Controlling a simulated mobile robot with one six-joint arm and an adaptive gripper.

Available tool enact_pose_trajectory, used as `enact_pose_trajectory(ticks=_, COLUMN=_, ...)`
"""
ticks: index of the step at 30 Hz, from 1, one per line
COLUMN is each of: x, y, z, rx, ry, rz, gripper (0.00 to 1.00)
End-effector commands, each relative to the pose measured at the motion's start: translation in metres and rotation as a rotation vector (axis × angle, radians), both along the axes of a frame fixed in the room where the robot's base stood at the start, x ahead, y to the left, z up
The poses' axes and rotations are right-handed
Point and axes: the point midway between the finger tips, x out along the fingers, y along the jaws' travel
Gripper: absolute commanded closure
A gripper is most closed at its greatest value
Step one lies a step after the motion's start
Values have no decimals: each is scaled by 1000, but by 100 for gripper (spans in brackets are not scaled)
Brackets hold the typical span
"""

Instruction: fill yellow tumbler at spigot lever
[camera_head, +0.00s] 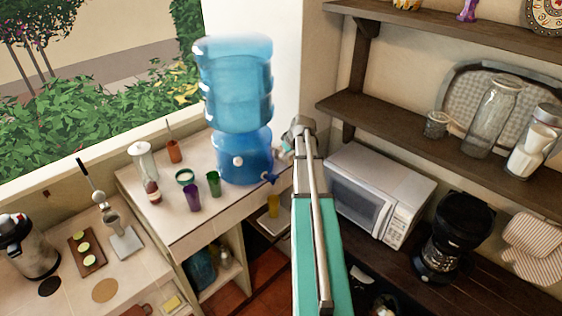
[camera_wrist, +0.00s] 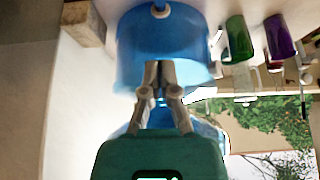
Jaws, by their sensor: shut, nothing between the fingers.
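The yellow tumbler (camera_head: 273,206) stands upright low in front of the blue water dispenser (camera_head: 244,158), below its blue spigot (camera_head: 270,178). I cannot tell how full it is, and I cannot make it out in the wrist view. The spigot lever is too small to make out clearly. My gripper (camera_wrist: 159,66) is shut and empty, with its fingertips in front of the blue dispenser (camera_wrist: 125,58) in the wrist view. I cannot tell whether they touch it. In the head view my arm hides the fingertips.
A green tumbler (camera_head: 213,183) and a purple tumbler (camera_head: 193,198) stand on the counter left of the dispenser. A large water bottle (camera_head: 233,85) sits on the dispenser. A white microwave (camera_head: 378,195) and a dark wall shelf (camera_head: 400,125) are close on the right.

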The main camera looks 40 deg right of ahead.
Motion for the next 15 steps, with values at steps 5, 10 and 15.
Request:
enact_pose_trajectory(ticks=5, x=5, y=0, z=-11, rx=0, ry=0, rz=0, gripper=100)
enact_pose_trajectory(ticks=10, x=12, y=1, z=-24, rx=0, ry=0, rz=0, gripper=100)
enact_pose_trajectory(ticks=15, x=19, y=1, z=-37, rx=0, ry=0, rz=0, gripper=100)
